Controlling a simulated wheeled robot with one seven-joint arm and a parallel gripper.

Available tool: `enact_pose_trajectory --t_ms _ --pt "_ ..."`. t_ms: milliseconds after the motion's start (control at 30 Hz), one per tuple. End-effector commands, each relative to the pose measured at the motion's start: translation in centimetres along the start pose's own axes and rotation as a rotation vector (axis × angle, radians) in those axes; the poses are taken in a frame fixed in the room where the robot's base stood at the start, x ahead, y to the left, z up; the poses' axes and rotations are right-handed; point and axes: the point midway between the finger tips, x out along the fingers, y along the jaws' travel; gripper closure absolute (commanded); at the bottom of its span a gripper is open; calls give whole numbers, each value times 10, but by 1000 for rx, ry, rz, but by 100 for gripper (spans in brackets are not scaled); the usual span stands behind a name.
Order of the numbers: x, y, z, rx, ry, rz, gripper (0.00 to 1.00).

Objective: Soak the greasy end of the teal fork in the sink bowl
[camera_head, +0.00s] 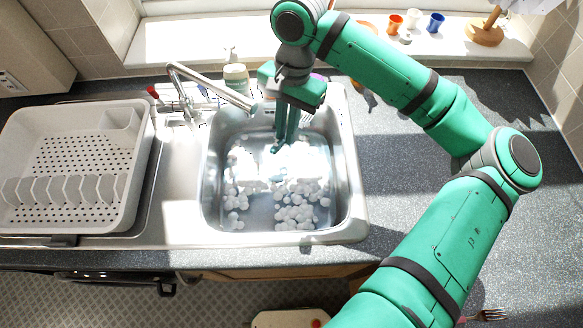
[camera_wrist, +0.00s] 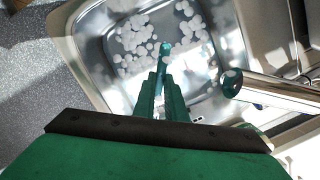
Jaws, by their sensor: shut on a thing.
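The sink bowl (camera_head: 212,190) is a steel basin holding clear water with patches of white foam; its wall also shows in the wrist view (camera_wrist: 92,55). My gripper (camera_head: 286,130) points down over the back part of the bowl. Its fingers (camera_wrist: 160,88) are shut on a slim teal piece, the teal fork (camera_wrist: 165,48), whose end sticks out past the fingertips toward the foam. In the head view only a small teal tip (camera_head: 275,149) shows. I cannot tell whether this end is greasy or touches the water. The rest of the fork is hidden.
The faucet (camera_head: 212,86) reaches over the bowl close to my gripper. A white dish rack (camera_head: 85,150) stands left. A soap container (camera_head: 236,75) stands behind the sink. Another fork (camera_head: 487,315) lies at lower right. Small cups (camera_head: 435,22) stand on the sill. The right counter (camera_head: 400,170) has free room.

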Motion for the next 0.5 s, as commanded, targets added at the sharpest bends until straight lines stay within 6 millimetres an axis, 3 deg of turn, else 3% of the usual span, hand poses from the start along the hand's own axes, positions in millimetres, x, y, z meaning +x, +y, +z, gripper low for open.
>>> enact_pose_trajectory --t_ms 267,500 --pt "-2 0 0 0 0 0 100" --pt "-19 0 4 0 2 1 100"
